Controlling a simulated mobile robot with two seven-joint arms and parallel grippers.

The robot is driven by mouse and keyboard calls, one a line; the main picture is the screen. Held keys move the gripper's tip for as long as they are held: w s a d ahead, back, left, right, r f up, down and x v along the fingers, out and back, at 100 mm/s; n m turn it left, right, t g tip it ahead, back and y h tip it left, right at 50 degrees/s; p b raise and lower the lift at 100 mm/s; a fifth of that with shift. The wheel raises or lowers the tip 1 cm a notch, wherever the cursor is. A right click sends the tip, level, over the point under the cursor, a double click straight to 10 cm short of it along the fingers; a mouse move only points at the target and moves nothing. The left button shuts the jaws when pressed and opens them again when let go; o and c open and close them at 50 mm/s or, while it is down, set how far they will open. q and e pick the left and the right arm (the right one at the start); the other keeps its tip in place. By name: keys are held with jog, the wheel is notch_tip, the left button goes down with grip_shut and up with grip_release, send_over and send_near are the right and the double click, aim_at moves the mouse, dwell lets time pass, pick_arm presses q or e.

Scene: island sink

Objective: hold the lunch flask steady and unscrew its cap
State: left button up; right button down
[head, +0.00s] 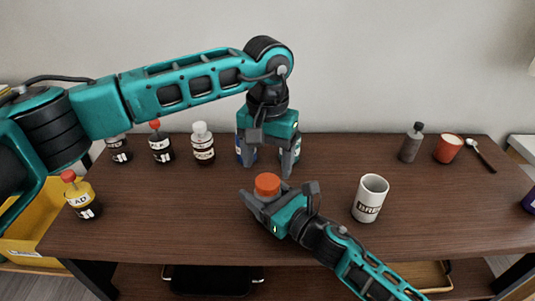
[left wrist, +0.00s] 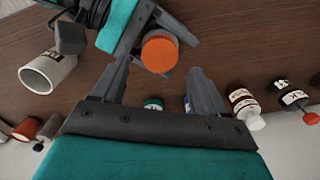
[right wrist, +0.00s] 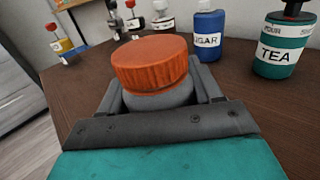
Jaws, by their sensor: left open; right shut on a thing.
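The lunch flask has an orange ribbed cap (right wrist: 152,62) on a grey body (right wrist: 158,98) and stands upright near the middle of the table. My right gripper (head: 264,196) is shut on the body, with the cap clear above the fingers. My left gripper (head: 268,170) points down above and just behind the cap, open and empty. In the left wrist view the cap (left wrist: 160,52) lies beyond and between the spread fingers, apart from them. The cap sits on the flask. Most of the body is hidden by my right gripper in the head view.
A white mug (head: 369,198) stands right of the flask. A blue canister (right wrist: 208,35) and a teal TEA canister (right wrist: 283,45) stand behind it. Several bottles (head: 203,143) are at the left; a grey bottle (head: 411,143), red cup (head: 448,148) and spoon (head: 480,154) at back right.

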aim_at(267, 181)
pick_arm(q)
jog(key=shift+f, duration=2.2)
